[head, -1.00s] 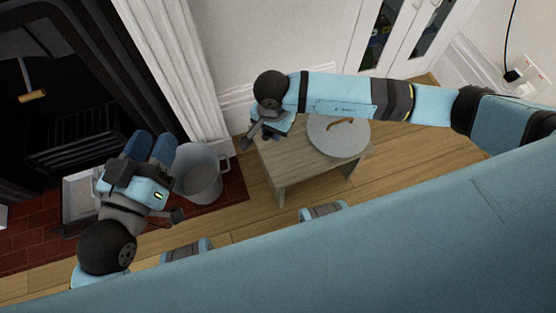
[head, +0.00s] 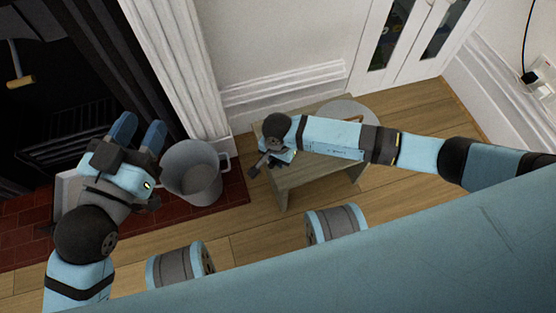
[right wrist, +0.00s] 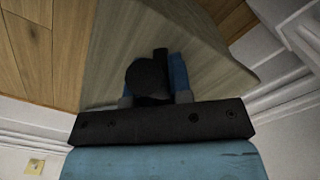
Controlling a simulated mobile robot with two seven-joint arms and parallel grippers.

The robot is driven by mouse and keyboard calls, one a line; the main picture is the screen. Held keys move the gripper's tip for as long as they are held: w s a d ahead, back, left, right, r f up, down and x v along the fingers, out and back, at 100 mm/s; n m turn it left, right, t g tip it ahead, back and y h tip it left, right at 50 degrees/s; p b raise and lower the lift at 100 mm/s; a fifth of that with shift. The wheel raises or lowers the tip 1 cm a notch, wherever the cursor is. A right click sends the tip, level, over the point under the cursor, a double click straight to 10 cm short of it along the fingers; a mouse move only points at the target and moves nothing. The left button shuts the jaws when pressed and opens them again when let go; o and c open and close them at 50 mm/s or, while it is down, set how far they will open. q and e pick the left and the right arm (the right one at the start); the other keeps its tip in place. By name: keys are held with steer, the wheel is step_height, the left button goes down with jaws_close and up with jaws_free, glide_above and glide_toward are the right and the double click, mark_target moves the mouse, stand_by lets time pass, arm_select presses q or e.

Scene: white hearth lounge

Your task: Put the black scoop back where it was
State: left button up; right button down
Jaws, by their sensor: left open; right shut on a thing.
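The black scoop (right wrist: 145,77) is in my right gripper (right wrist: 160,75), between its blue fingers in the right wrist view. Only a dark rounded part and a short upright piece of it show. In the head view my right gripper (head: 281,157) is over the left end of a small wooden table (head: 300,184); the scoop cannot be made out clearly there. Whether the scoop touches the tabletop I cannot tell. My left gripper (head: 138,133) is open and empty, at the hearth, left of a grey bucket (head: 194,174).
A round grey lid (head: 348,106) lies on the table, partly hidden by my right arm. A pale tray (head: 66,188) is partly behind my left gripper on the red brick hearth (head: 22,226). The fireplace (head: 60,100) and white wall bound the far side. Wood floor lies right of the table.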

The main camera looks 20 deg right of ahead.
steer(key=shift+f, duration=0.35)
steer(key=c, duration=1.5)
jaws_free()
steer(key=shift+f, duration=0.1)
steer(key=o, duration=0.5)
steer(key=shift+c, duration=0.2)
